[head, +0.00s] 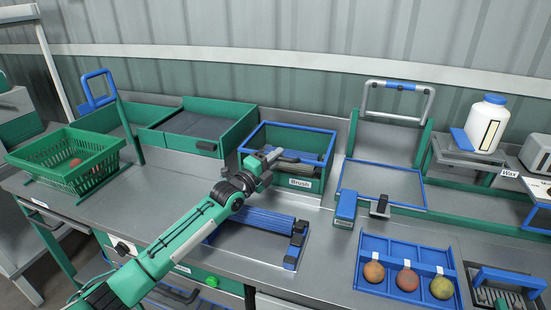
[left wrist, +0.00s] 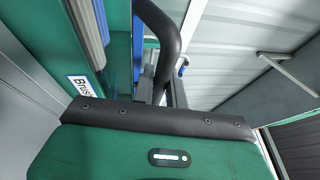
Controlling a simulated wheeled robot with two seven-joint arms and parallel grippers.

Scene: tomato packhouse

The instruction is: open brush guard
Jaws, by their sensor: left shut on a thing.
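The brush station is a green box with a blue rim (head: 292,126) and a white "Brush" label (head: 301,183) on its front. The label shows at the left in the left wrist view (left wrist: 78,90). My left gripper (head: 270,157) is at the box's front left, shut on a black curved handle (left wrist: 165,35) that rises between its fingers in the left wrist view. I cannot tell whether the guard is lifted at all. The arm hides part of the box's front. My right gripper is not in view.
A blue slatted roller bed (head: 256,221) lies in front of the box. A blue tray (head: 386,287) with three tomatoes is at the front right. A green crate (head: 68,160) stands left. A blue-rimmed grey panel (head: 382,183) and a white jar (head: 486,125) are to the right.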

